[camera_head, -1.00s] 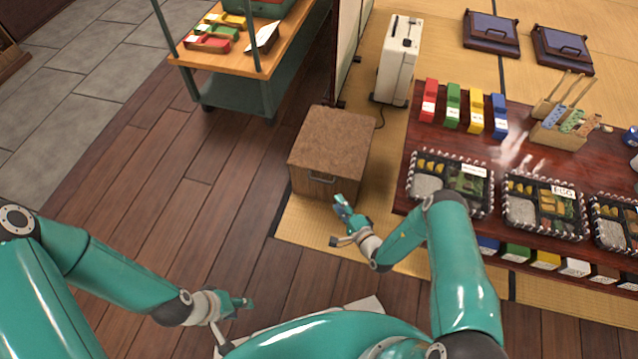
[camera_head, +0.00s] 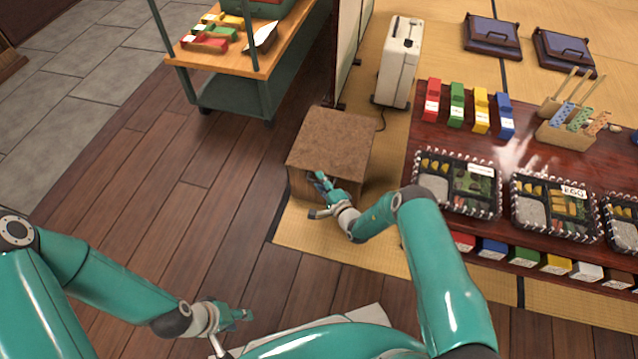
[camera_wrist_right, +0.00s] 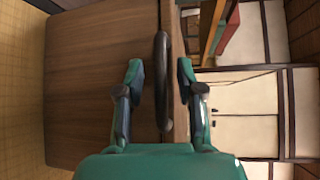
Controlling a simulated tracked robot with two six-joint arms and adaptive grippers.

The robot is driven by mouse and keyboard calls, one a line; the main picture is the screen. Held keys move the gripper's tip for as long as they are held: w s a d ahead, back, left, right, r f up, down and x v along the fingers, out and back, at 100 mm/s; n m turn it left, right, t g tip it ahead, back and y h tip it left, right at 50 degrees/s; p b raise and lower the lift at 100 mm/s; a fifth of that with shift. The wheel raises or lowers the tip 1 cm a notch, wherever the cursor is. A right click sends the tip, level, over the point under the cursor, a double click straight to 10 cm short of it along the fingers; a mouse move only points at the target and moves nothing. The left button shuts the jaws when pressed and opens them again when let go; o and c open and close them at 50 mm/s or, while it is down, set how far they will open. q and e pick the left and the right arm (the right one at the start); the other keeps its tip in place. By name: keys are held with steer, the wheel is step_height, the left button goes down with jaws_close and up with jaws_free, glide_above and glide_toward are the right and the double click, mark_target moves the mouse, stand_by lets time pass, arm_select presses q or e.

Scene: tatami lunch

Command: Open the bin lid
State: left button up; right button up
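The bin (camera_head: 331,145) is a brown wooden box with a flat, closed lid, standing on the tatami edge in the head view. Its front carries a dark bar handle, clear in the right wrist view (camera_wrist_right: 163,82); in the head view my gripper hides it. My right gripper (camera_head: 318,195) is at the bin's front, open. In the right wrist view its two fingers (camera_wrist_right: 160,78) stand apart on either side of the handle. Whether they touch it I cannot tell. My left gripper (camera_head: 246,314) hangs empty over the floor at lower left, away from the bin; its finger gap is unclear.
A low dark table (camera_head: 409,170) with bento boxes (camera_head: 456,184) and coloured cartons (camera_head: 481,110) stands to the right. A white heater-like unit (camera_head: 399,62) is behind the bin. A wooden-topped cart (camera_head: 290,40) stands at the back left. The wood floor left of the bin is clear.

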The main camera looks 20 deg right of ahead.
jaws_close()
